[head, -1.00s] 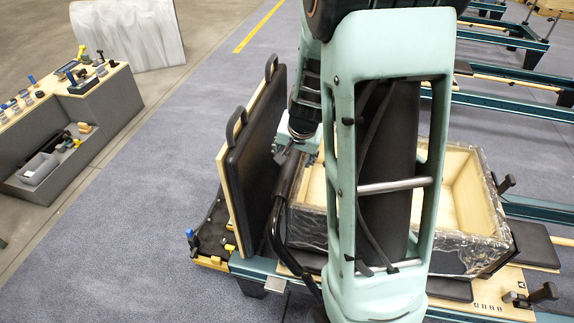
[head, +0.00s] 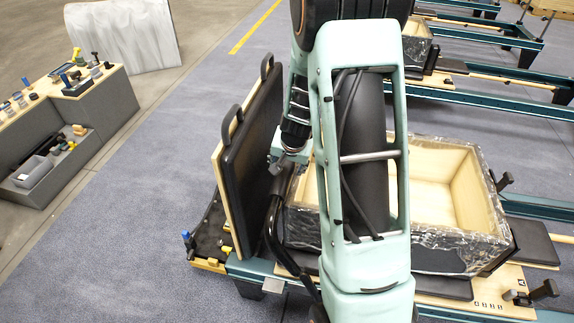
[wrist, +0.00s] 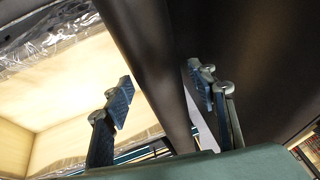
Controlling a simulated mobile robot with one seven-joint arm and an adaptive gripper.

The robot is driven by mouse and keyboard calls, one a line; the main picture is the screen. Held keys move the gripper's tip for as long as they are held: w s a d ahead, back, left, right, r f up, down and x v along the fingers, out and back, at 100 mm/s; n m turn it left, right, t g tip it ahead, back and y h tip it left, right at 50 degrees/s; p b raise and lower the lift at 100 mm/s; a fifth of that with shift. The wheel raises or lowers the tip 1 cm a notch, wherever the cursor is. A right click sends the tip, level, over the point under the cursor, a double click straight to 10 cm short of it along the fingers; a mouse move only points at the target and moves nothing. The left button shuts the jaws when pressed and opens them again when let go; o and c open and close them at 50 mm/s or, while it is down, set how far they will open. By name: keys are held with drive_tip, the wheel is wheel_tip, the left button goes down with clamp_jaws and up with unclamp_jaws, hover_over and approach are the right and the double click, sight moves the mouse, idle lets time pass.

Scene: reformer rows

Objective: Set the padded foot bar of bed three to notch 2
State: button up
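The padded foot bar (head: 272,232) is a black bent tube at the near bed, beside an upright black padded board (head: 248,150). Its dark padded length also crosses the wrist view (wrist: 155,75) from top to lower middle. My gripper (head: 284,163) is at the bar's upper part, between the board and an open box. In the wrist view my gripper (wrist: 160,92) has its fingers apart, one on each side of the bar, with a gap showing on the left. My arm hides much of the bed, and I cannot make out the bar's notch.
The wooden box (head: 440,240), wrapped in clear film, stands on the bed right of the bar. The board with two handles stands close on the left. A grey shelf unit (head: 95,110) with small items is at far left. Open carpet (head: 140,220) lies between.

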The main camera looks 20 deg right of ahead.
clamp_jaws()
drive_tip(key=shift+s+d, duration=0.1)
drive_tip(key=shift+d, duration=0.2)
drive_tip(key=s+d+r+b, duration=0.2)
drive_tip(key=s+d+b, duration=0.5)
drive_tip(key=d, duration=0.4)
drive_tip(key=shift+s+r+b, duration=0.15)
drive_tip(key=shift+s+b, duration=0.2)
drive_tip(key=shift+b, duration=0.35)
drive_tip(key=shift+d, duration=0.1)
drive_tip(key=shift+o, duration=0.9)
unclamp_jaws()
drive_tip(key=shift+r, duration=0.1)
drive_tip(key=v, duration=1.2)
